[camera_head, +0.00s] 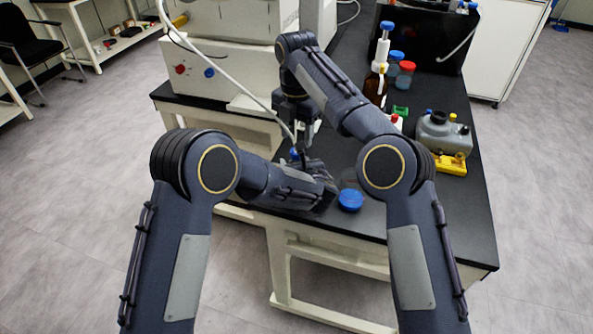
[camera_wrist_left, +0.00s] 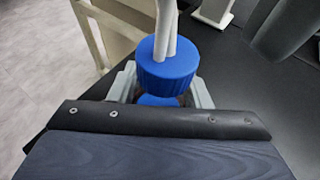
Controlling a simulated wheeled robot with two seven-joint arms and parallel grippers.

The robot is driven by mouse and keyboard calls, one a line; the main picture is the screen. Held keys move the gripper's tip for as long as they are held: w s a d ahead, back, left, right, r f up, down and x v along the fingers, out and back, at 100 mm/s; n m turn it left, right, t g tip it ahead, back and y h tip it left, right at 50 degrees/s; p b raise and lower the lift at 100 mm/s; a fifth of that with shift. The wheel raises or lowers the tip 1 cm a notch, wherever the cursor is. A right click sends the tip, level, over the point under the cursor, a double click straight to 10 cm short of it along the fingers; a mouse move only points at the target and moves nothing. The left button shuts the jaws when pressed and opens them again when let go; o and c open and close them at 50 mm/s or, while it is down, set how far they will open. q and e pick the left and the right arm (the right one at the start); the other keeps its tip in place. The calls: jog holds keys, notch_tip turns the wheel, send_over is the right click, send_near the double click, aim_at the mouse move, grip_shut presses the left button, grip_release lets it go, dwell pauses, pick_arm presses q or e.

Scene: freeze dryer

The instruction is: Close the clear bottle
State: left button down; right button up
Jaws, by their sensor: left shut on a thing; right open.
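A blue cap with white tubes (camera_wrist_left: 168,68) stands upright between my left fingers in the left wrist view, with a smaller blue part below it. My left gripper (camera_wrist_left: 160,92) is shut just under this cap, apparently on the neck of the clear bottle, whose body is hidden. In the head view the tubed cap (camera_head: 295,153) is partly visible beyond my left forearm. My right gripper (camera_head: 303,130) is open and points down just above it; whether it touches the tubes is unclear.
The black bench top (camera_head: 455,225) is clear at the front right. The white machine (camera_head: 235,65) stands back left, with a hose (camera_head: 235,85) hanging in front.

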jog(key=shift+c, duration=0.2)
jog(key=shift+w+a+r+n, duration=0.1)
jog(key=shift+a+r+n, duration=0.05)
jog(key=shift+r+n, duration=1.55)
jog(key=shift+r, duration=0.05)
jog(key=shift+f, duration=0.1)
jog(key=shift+d+f, duration=0.2)
jog(key=shift+f, duration=3.75)
